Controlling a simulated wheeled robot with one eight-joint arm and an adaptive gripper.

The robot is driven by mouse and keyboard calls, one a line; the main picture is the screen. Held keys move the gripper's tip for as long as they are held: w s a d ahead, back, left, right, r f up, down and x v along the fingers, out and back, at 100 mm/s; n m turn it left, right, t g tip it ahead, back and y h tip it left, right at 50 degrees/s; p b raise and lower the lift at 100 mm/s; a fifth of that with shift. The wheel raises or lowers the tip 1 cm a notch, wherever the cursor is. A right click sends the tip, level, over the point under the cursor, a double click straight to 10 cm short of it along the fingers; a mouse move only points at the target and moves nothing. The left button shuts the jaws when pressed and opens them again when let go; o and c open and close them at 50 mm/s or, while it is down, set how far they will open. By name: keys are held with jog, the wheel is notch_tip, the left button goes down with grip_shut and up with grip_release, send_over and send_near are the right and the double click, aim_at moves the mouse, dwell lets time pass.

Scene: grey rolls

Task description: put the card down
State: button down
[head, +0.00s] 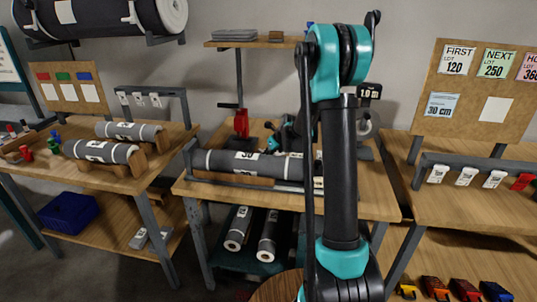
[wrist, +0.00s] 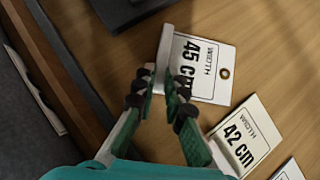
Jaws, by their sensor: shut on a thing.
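My gripper (wrist: 163,82) is shut on a white card (wrist: 203,70) in the wrist view. The card reads "45 cm WIDTH" and has a brown-ringed hole near its right corner. The fingertips pinch its left edge. The card is over the wooden tabletop (wrist: 270,20); I cannot tell whether it touches the wood. A second card (wrist: 242,137) reading "42 cm" lies on the wood to its lower right. In the head view my arm hides part of the middle table, and the held card cannot be made out.
A long grey roll (head: 225,162) lies along the middle table (head: 378,203). A red tool (head: 241,123) stands behind it. A third card (wrist: 289,170) shows at the wrist view's lower right. A dark object (wrist: 125,10) sits at its top. Side tables flank the middle one.

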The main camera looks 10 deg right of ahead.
jog(key=c, duration=1.6)
grip_release()
jog(key=v, duration=1.2)
jog(key=shift+r, duration=0.1)
